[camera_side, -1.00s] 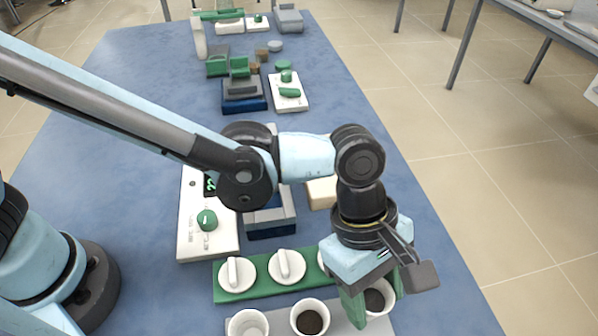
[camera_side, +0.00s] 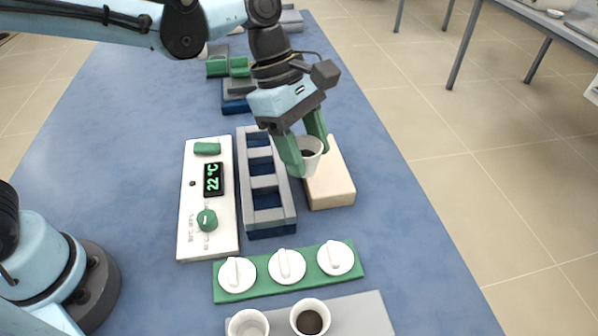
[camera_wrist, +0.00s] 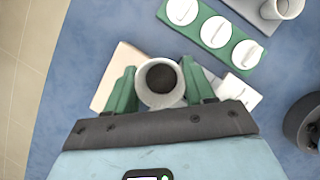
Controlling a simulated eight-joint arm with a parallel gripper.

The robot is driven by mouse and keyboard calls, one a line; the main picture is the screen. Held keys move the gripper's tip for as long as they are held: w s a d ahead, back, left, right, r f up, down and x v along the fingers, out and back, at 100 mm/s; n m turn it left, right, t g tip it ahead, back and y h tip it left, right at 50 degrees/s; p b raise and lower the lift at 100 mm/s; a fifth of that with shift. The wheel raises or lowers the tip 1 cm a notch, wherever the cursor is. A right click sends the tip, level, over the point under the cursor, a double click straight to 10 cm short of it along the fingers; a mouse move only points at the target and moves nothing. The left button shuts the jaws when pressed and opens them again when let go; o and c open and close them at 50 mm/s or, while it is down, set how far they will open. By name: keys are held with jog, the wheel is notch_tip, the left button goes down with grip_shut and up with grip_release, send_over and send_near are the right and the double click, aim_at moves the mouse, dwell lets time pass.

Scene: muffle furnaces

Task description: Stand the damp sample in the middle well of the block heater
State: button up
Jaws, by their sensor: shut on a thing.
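My gripper (camera_side: 311,160) is shut on a small white cup (camera_side: 308,167) of dark grainy material. The cup is upright between the green fingers, and it also shows in the wrist view (camera_wrist: 160,103). It hangs right of the block heater (camera_side: 287,208), in front of or over a beige block; the exact height is unclear. The heater is a grey block on a blue base with a row of square wells. The wells look empty. Its white control panel (camera_side: 190,235) reads 22 °C. I cannot tell from looks alone whether the held material is damp.
A green rack (camera_side: 308,268) with three white lids stands in front of the heater. A grey tray (camera_side: 365,312) there holds a pale-filled cup (camera_side: 248,324) and a dark-filled cup (camera_side: 310,318). The beige block (camera_side: 332,188) sits close right of the heater.

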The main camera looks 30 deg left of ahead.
jog(key=a, duration=0.3)
jog(key=w+a+n, duration=0.1)
jog(key=a, duration=0.2)
jog(key=a+n, duration=0.1)
jog(key=a, duration=0.2)
jog(key=shift+w+a+r+t, duration=0.2)
jog(key=shift+w+a+t, duration=0.15)
jog(key=shift+a+t, duration=0.05)
jog(key=shift+a+f, duration=0.2)
jog(key=shift+f, duration=0.75)
jog(key=shift+a+f, duration=0.15)
jog(key=shift+f, duration=0.85)
jog(key=shift+a+f, duration=0.2)
jog(key=shift+f, duration=0.75)
jog(key=shift+f, duration=1.35)
jog(key=o, duration=1.2)
jog(key=shift+c, duration=1.2)
jog(key=shift+o, duration=0.9)
jog(key=shift+r, duration=0.3)
notch_tip(320, 180, up, 7)
jog(key=shift+r, duration=0.2)
